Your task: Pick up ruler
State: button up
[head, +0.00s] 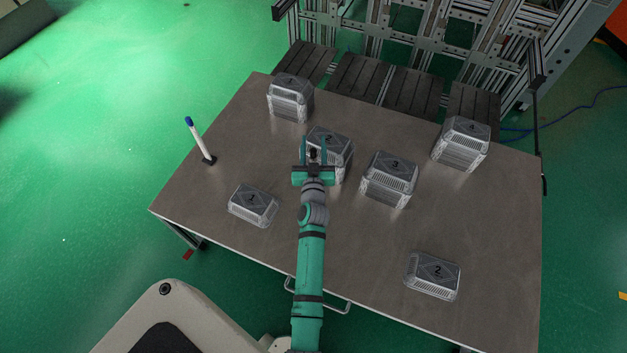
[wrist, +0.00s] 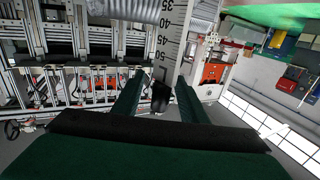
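The ruler shows in the wrist view as a white strip (wrist: 171,40) with black marks and numbers from 35 to 50. It runs from the top edge down to the fingers. My gripper (wrist: 160,85) has its fingers apart, with the ruler's near end seen between or just beyond their tips; I cannot tell which. A small black piece (wrist: 160,98) shows between the fingers, with gaps beside it. In the head view my gripper (head: 313,150) is open over the middle of the table, at a numbered block. I cannot make out the ruler there.
Several numbered silvery blocks stand on the grey table (head: 330,250); one is right of my gripper (head: 389,180), another left of it (head: 253,205). A white stick with a blue top (head: 198,137) stands in a black base at left. Metal racks stand behind.

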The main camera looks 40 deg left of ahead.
jog(key=shift+w+a, duration=0.2)
jog(key=shift+c, duration=0.6)
grip_shut()
jog(key=shift+w+r, duration=0.1)
jog(key=shift+r, duration=0.15)
